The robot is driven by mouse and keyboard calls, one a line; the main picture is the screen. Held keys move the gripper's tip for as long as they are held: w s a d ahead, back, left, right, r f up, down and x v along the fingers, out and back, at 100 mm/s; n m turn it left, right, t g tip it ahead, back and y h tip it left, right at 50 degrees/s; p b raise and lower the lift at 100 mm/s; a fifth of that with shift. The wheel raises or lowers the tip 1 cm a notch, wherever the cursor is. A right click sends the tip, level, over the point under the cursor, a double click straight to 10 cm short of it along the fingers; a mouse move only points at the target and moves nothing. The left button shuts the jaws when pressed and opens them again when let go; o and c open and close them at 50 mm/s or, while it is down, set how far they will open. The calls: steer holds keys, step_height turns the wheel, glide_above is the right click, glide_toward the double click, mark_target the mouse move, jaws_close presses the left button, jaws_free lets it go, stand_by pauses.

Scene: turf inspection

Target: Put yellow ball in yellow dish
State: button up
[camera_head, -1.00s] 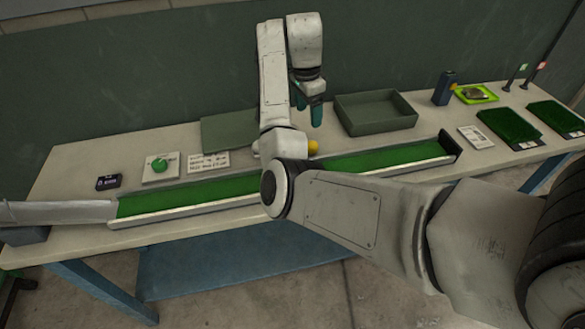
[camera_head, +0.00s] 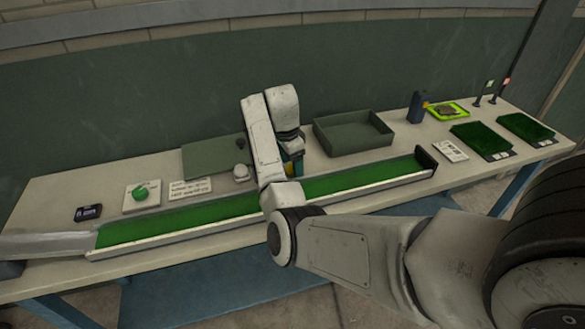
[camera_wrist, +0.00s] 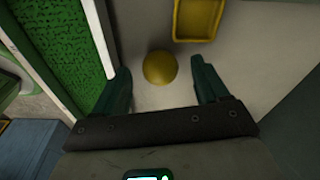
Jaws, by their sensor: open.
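The yellow ball (camera_wrist: 160,68) lies on the pale tabletop in the wrist view, between and just beyond the tips of my gripper (camera_wrist: 160,78). The two dark green fingers are spread apart, with visible space on both sides of the ball. The yellow dish (camera_wrist: 198,18) is a shallow square tray just past the ball, at the top of the wrist view, and it looks empty. In the head view my gripper (camera_head: 293,165) is low behind the green channel, mostly hidden by my arm. The arm also hides the ball and the dish there.
The long green turf channel (camera_head: 180,219) with raised pale edges runs along the table front, close beside my left finger in the wrist view. A grey-green open tray (camera_head: 353,133) stands right of my gripper. A flat green board (camera_head: 212,157) and a white dome (camera_head: 241,172) are left.

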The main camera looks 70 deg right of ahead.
steer(key=shift+f, duration=0.5)
steer(key=shift+d, duration=0.1)
steer(key=c, duration=1.2)
steer(key=shift+r, duration=0.1)
